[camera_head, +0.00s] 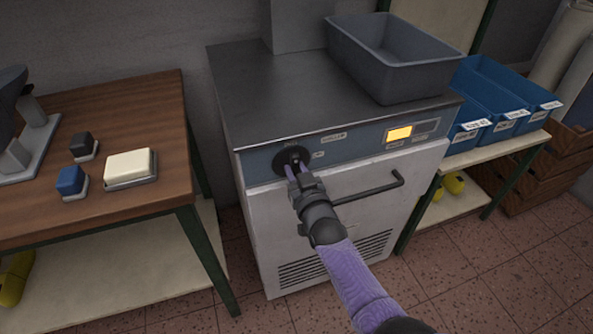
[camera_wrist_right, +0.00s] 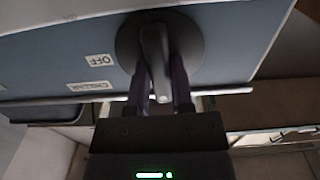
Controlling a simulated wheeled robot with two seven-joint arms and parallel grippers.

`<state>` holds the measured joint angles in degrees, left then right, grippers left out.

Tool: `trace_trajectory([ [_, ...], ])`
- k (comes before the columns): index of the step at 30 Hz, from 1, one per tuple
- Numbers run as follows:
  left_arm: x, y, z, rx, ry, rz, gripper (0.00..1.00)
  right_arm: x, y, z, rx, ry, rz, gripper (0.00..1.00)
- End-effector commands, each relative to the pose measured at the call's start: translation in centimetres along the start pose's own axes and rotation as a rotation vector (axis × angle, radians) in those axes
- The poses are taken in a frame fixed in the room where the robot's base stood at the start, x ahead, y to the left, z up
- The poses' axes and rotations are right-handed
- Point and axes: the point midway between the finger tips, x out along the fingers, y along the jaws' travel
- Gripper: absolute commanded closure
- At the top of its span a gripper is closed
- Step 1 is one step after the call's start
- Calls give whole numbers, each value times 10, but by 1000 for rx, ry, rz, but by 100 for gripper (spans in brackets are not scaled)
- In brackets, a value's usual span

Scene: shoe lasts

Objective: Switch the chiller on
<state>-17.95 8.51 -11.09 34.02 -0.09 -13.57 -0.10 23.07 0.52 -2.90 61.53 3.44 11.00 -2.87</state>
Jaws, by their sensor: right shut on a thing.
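The chiller (camera_head: 345,220) is a white cabinet with a grey metal top and a blue-grey control strip in the head view. A round black rotary switch (camera_head: 291,161) sits at the left of the strip. My right gripper (camera_head: 296,172) is at this switch. In the right wrist view, the fingers of my right gripper (camera_wrist_right: 160,88) are shut on the grey bar of the switch (camera_wrist_right: 156,50). An upside-down OFF label (camera_wrist_right: 98,60) shows left of it. The display (camera_head: 399,133) glows orange-yellow. My left gripper is out of view.
A grey bin (camera_head: 392,85) stands on the chiller top. A black door handle (camera_head: 368,188) sticks out below the strip. A wooden table (camera_head: 110,105) at left holds small blocks. Blue bins (camera_head: 490,125) stand on a shelf at right.

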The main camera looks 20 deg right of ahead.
Motion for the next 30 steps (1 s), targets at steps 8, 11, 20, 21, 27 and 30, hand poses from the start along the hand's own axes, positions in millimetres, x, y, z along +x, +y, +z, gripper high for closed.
trace_trajectory([
  [8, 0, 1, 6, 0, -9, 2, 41, 0, 0, 1, -1, -3, 0, 37],
  [11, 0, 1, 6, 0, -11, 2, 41, 0, 0, 1, -1, -2, 0, 37],
  [20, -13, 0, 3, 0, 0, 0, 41, -16, 0, -4, 0, -1, 0, 37],
  [21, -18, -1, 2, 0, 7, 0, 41, -25, 0, -5, 0, -2, 0, 37],
  [27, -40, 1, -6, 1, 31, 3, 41, -74, 0, -5, -1, -2, 0, 37],
  [30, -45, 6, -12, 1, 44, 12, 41, -90, 0, -2, -1, -2, 0, 37],
])
